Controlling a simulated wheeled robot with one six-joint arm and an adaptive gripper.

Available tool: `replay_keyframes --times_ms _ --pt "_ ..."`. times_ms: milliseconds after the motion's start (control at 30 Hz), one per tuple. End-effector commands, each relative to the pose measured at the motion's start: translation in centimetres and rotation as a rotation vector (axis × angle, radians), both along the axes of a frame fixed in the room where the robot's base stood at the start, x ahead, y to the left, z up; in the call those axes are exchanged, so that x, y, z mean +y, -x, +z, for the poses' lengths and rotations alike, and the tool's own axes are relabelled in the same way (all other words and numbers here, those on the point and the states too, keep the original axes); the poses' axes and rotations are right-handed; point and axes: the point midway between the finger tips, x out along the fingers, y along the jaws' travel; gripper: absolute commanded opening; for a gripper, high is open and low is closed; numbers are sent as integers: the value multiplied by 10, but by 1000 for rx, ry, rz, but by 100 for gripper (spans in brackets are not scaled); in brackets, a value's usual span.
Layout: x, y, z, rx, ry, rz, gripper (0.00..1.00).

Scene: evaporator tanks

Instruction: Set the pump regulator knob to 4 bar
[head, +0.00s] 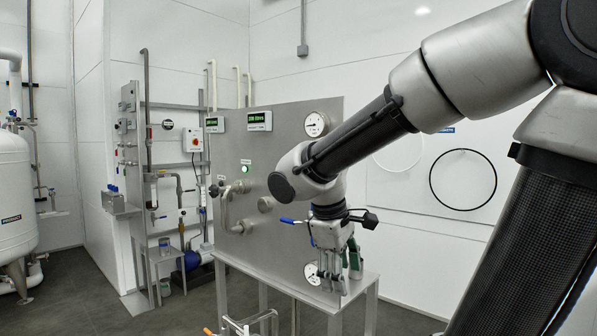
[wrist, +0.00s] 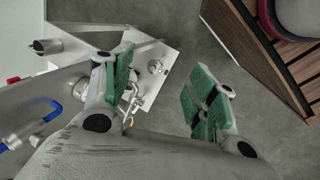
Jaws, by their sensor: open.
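My gripper (head: 331,284) hangs pointing down in front of the right part of the steel panel (head: 230,150). In the wrist view its green-padded fingers (wrist: 163,98) are spread wide with nothing between them. A round gauge (head: 316,124) sits at the panel's upper right, and another gauge (head: 312,273) sits low behind my gripper. Small round fittings show left of my arm, but I cannot tell which is the pump regulator knob. In the wrist view a small metal fitting (wrist: 155,67) lies beyond the left finger. The gauge readings are too small to read.
A blue-handled lever (head: 292,221) projects left of my gripper; it also shows in the wrist view (wrist: 45,115). A slatted wooden piece (wrist: 262,55) stands right in the wrist view, with floor between.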

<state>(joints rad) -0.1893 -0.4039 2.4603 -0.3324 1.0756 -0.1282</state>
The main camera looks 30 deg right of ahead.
Motion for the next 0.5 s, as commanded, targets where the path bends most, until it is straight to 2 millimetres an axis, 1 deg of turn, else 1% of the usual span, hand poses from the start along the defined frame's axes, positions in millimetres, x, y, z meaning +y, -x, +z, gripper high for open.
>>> replay_keyframes --times_ms 67,167,267,300,367,400,467,500 --pt "-5 -15 2 62 88 95 58" --pt "-13 -40 11 161 239 252 58" --pt "-19 -82 31 303 463 476 58" --pt "-20 -104 44 376 577 582 58" --pt "-17 -137 68 494 759 736 58" --pt "-11 -159 87 574 880 825 58" --pt "-2 -184 113 691 1038 927 58" --pt "5 -197 130 765 1128 978 58"
